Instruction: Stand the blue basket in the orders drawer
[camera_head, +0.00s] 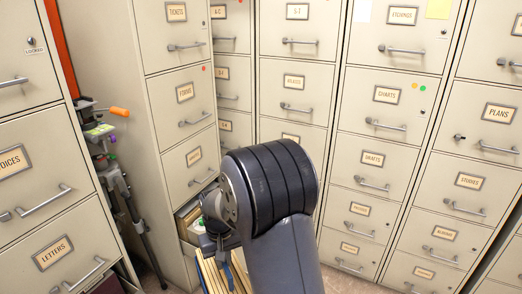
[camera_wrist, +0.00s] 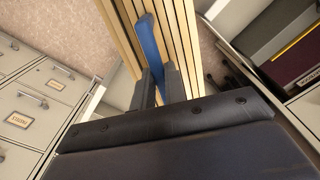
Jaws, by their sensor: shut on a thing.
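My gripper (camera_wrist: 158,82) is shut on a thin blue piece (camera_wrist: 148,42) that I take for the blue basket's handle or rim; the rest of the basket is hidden. In the head view my gripper (camera_head: 222,243) is low in the middle, partly behind my arm. Tan upright edges, like a row of files (camera_head: 214,276), lie just below it and fill the wrist view's middle (camera_wrist: 176,30). An open drawer (camera_head: 187,218) shows left of my wrist in the cabinet with the FORMS drawer. No label reading ORDERS is legible.
Beige filing cabinets (camera_head: 385,120) stand behind and to the right, with drawers closed. Another cabinet (camera_head: 40,190) stands at the left. A tripod-like stand (camera_head: 118,180) with an orange-handled tool fills the gap beside it. A dark box (camera_wrist: 285,45) shows at the wrist view's upper right.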

